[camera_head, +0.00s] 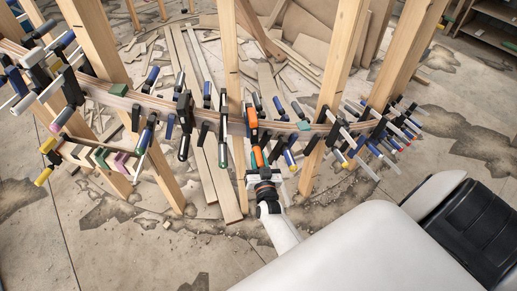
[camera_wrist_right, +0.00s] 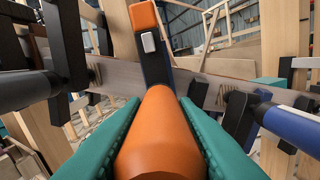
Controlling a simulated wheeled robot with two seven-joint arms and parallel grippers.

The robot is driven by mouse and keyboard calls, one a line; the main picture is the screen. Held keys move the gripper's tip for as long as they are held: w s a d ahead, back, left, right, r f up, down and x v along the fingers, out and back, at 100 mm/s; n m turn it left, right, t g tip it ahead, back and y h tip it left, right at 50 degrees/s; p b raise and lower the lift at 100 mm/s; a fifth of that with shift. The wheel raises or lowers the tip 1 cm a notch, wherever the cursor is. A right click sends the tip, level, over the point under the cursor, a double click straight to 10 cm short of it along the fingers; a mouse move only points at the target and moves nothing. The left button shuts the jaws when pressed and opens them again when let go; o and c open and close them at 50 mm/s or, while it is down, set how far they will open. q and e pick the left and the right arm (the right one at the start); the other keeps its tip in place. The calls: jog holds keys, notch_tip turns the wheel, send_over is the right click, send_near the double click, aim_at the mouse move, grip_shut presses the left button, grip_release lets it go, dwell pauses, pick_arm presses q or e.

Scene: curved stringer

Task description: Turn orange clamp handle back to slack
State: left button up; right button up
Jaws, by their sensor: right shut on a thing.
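The orange clamp handle (camera_wrist_right: 160,135) fills the lower middle of the right wrist view, between the two teal fingers of my right gripper (camera_wrist_right: 160,120). The gripper is shut on the handle. The clamp's black bar with an orange end cap (camera_wrist_right: 143,16) rises behind it, against the curved wooden stringer (camera_wrist_right: 205,88). In the head view the orange clamp (camera_head: 252,120) sits at the middle of the stringer (camera_head: 180,108), and my right gripper (camera_head: 260,172) reaches its handle from below. How tight the clamp is cannot be told. My left gripper is not in view.
Wood scraps (camera_head: 215,170) lie on the cracked floor.

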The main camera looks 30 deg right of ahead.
dwell(0.3)
jog(key=o, duration=1)
jog(key=shift+f, duration=0.1)
